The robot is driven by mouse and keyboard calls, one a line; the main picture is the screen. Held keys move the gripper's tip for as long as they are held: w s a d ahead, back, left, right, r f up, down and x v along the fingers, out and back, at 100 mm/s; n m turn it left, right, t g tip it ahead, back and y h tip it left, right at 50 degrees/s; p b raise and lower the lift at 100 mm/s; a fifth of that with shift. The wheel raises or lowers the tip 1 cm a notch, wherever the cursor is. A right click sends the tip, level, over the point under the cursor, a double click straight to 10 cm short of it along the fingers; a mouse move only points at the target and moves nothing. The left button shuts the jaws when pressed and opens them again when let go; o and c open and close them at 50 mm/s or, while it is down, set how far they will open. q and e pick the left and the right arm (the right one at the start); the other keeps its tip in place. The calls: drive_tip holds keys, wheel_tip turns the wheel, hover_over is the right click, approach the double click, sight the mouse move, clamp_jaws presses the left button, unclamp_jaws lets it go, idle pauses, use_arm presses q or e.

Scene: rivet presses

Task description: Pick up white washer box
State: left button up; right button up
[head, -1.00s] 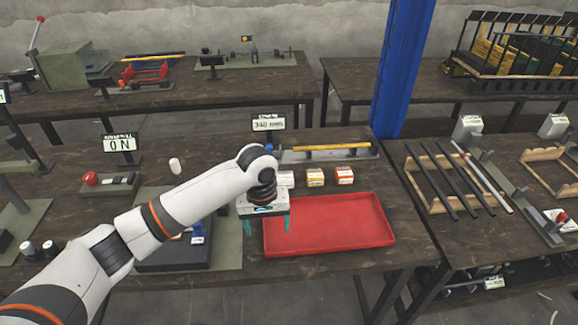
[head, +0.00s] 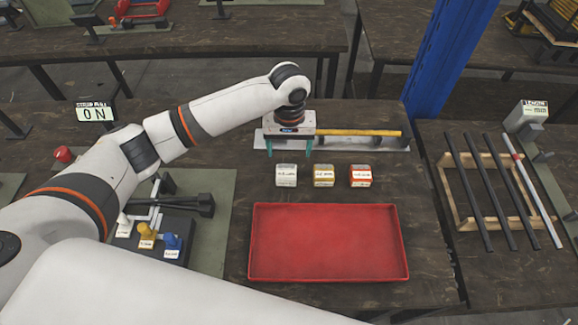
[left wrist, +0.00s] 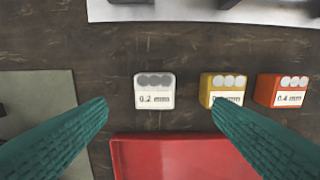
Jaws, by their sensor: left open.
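The white washer box (head: 286,175) stands on the dark wooden table, leftmost of a row of three small boxes behind the red tray. In the left wrist view the white box (left wrist: 154,92) is labelled 0.2 mm and lies ahead of and between the fingers. My left gripper (head: 290,148) is open and empty. In the head view it points down, its teal fingertips just behind and above the white box. In the left wrist view the two teal fingers (left wrist: 160,112) are spread wide, the right one partly covering the yellow box. My right gripper is not in view.
A yellow box (head: 323,175) and a red-orange box (head: 360,176) stand to the right of the white one. The empty red tray (head: 328,275) lies in front. A grey fixture with a yellow rod (head: 358,133) is behind. A blue post (head: 450,60) rises behind right.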

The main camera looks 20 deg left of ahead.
sight(286, 171)
use_arm(q)
wheel_tip(286, 171, down, 4)
drive_tip(key=shift+s+r+p, duration=0.1)
drive_tip(key=shift+s+p, duration=0.05)
drive_tip(key=shift+p, duration=0.15)
drive_tip(key=shift+a+f, duration=0.1)
drive_tip(key=shift+f, duration=0.45)
drive_tip(key=f, duration=0.1)
drive_tip(key=f+p, duration=0.1)
drive_tip(key=f, duration=0.1)
drive_tip(key=shift+s+a+f, duration=0.2)
drive_tip(key=shift+s+f, duration=0.05)
drive_tip(key=shift+s, duration=0.05)
drive_tip(key=shift+f, duration=0.55)
drive_tip(key=c, duration=1.1)
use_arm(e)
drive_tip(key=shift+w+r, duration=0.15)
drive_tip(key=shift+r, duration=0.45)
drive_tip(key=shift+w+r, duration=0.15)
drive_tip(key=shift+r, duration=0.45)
use_arm(q)
drive_tip(key=shift+r, duration=0.1)
